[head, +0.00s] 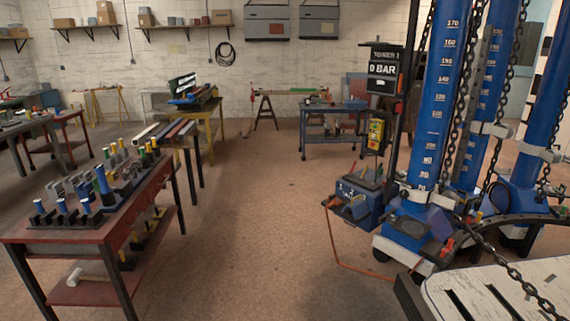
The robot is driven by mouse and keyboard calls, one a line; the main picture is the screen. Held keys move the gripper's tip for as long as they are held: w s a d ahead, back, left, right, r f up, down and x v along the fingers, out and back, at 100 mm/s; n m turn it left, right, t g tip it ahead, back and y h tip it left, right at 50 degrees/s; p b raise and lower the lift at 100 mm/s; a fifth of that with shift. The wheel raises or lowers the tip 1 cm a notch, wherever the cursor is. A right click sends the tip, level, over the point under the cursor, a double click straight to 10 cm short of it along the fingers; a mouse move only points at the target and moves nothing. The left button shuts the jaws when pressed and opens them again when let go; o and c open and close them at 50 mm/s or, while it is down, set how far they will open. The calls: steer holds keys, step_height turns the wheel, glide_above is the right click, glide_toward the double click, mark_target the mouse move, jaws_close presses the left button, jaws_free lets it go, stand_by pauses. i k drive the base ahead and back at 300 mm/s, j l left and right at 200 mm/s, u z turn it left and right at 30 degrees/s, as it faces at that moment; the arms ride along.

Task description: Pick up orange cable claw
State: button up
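I cannot single out an orange cable claw. A thin orange cable or hose (334,246) hangs from a blue wheeled unit (349,214) right of centre and runs low along the floor to the foot of the frame towers. Many small tools with blue, yellow and green parts stand in dark holders on a red table (55,237) at the left. They are too small to tell whether a claw is among them. My gripper is not in view.
Tall blue frame columns (441,90) with hanging chains stand at the right. A white slotted table (470,295) fills the lower right corner. A mallet (78,274) lies on the red table's lower shelf. The floor (258,220) between is clear. Benches stand along the back.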

mark_target(333, 202)
steer(key=i+j, duration=0.1)
steer(key=i, duration=2)
steer(key=i+l+u, duration=0.15)
steer(key=i, duration=0.4)
steer(key=i+l+u, duration=0.1)
steer(key=i+l, duration=0.2)
steer(key=i, duration=0.25)
steer(key=i+l+u, duration=0.15)
steer(key=i+l, duration=0.2)
steer(key=i, duration=0.2)
steer(key=i+l+u, duration=0.1)
steer(key=i+l, duration=0.25)
steer(key=i, duration=0.2)
